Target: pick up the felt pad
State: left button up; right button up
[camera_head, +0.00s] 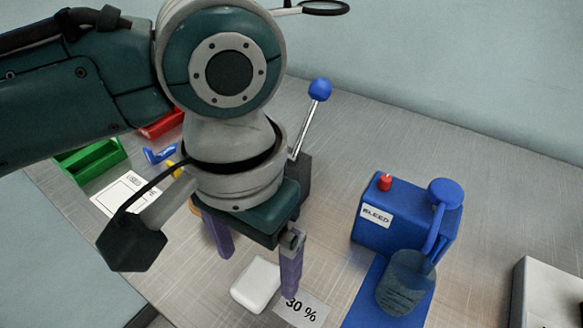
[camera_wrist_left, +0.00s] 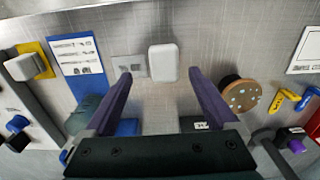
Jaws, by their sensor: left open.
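A white pad with rounded corners (camera_head: 256,285), which looks like the felt pad, lies flat on the table. It also shows in the left wrist view (camera_wrist_left: 163,62), beyond the fingertips and between their lines. My left gripper (camera_head: 258,270) is open, with two purple fingers pointing down. The fingers appear on either side of the pad and above it, with nothing between them. The open fingers also show in the left wrist view (camera_wrist_left: 160,76). My right gripper is in neither view.
A "30 %" card (camera_head: 301,309) lies beside the pad. A blue-knobbed lever (camera_head: 320,90) rises behind my gripper. A green bin (camera_head: 90,160) is at left. A brown disc (camera_wrist_left: 240,93) lies near one finger.

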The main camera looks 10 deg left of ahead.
aim_at(254, 282)
pick_arm(q)
jog(key=f, duration=0.4)
jog(key=shift+a+f+b, duration=0.15)
jog(key=shift+a+b, duration=0.2)
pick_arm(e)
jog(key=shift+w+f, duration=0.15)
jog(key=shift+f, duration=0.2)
pick_arm(q)
jog(key=c, duration=1.4)
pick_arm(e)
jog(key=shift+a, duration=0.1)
pick_arm(q)
notch_tip(254, 282, up, 20)
jog(key=p, duration=0.5)
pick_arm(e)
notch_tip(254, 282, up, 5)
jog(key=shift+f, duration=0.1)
